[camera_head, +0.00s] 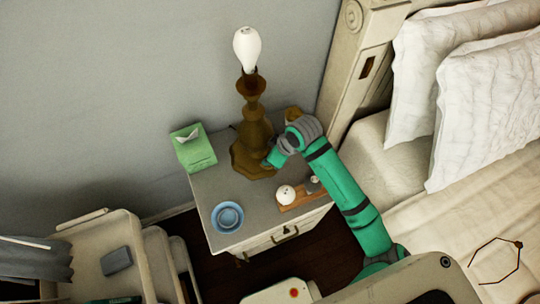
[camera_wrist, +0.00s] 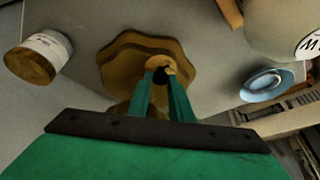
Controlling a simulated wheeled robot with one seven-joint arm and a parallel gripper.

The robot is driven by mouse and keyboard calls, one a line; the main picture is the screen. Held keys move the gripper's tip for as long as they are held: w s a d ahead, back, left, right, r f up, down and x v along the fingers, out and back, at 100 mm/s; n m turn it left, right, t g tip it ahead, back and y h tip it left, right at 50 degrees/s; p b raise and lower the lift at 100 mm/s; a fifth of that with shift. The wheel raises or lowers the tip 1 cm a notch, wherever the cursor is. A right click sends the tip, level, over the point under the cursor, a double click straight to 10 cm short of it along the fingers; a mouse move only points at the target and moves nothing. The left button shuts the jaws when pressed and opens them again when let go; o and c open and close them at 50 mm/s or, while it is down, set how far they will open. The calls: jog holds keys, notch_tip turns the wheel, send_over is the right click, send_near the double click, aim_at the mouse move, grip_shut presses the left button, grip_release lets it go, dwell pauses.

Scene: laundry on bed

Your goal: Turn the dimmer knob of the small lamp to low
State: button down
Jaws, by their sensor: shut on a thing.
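The lamp (camera_head: 253,115) is brown with a turned stem, a bare white bulb on top and a scalloped base. It stands upright on the nightstand (camera_head: 205,185). In the wrist view its scalloped base (camera_wrist: 112,65) fills the upper middle. My gripper (camera_head: 268,163) reaches in at the lower right side of the lamp base. In the wrist view my gripper (camera_wrist: 160,76) has its two green fingers closed in around the small tan dimmer knob (camera_wrist: 160,63) at the base. The knob's setting cannot be read, and my gripper hides the knob in the head view.
A green tissue box (camera_head: 194,148) stands left of the lamp, and a blue bowl (camera_head: 228,217) sits at the front. A round white object (camera_head: 285,193) stands on a wooden tray (camera_head: 305,203) near my arm. The bed is at right.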

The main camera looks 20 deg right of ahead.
jog(key=m, duration=0.1)
jog(key=m+h, duration=0.1)
jog(key=m, duration=0.1)
jog(key=shift+a+m+t, duration=0.2)
jog(key=shift+m+t, duration=0.1)
jog(key=shift+t, duration=0.1)
jog(key=shift+a+r+m+h, duration=0.1)
jog(key=shift+m+h, duration=0.8)
jog(key=shift+m, duration=1.1)
jog(key=c, duration=1.6)
grip_release()
jog(key=v, duration=1)
jog(key=shift+s+r, duration=0.3)
jog(key=shift+s, duration=0.1)
jog(key=shift+w, duration=0.1)
